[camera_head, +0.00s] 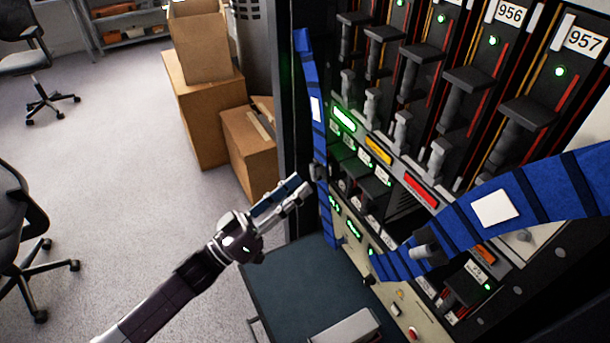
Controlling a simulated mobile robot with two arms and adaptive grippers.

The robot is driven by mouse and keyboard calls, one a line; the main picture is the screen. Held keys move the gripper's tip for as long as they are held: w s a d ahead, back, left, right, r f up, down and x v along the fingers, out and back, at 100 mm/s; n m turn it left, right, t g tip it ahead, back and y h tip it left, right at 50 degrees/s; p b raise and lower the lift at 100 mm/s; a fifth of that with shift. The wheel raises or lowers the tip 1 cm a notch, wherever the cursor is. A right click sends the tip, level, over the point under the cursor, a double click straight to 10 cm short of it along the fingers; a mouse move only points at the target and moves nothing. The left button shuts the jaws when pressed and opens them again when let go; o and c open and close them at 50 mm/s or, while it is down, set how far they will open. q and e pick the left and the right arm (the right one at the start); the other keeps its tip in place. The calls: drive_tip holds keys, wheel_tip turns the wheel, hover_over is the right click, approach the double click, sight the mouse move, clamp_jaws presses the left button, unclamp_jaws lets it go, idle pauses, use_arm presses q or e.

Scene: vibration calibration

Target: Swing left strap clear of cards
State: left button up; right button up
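The left strap (309,75) is a blue band with dark cross stripes and a white patch. It runs down the left edge of the open rack, beside the card rows. A small dark knob or handle (318,172) sits on its middle. My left gripper (302,186) reaches in from the lower left, its fingertips close to that knob. I cannot tell whether they touch it or how far the fingers are parted. The cards (466,80) stand in rows in the rack, with dark handles and green lights. My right gripper is not in view.
A second blue strap (555,185) with a white patch crosses the lower right of the rack. A dark platform (290,285) stands below my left gripper. Cardboard boxes (195,110) are stacked left of the rack. The floor further left is open, with office chairs (15,225).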

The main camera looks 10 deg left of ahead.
sight(311, 176)
use_arm(q)
drive_tip(key=shift+p+x, duration=0.35)
drive_tip(key=shift+x, duration=1.25)
drive_tip(key=shift+c, duration=0.4)
clamp_jaws()
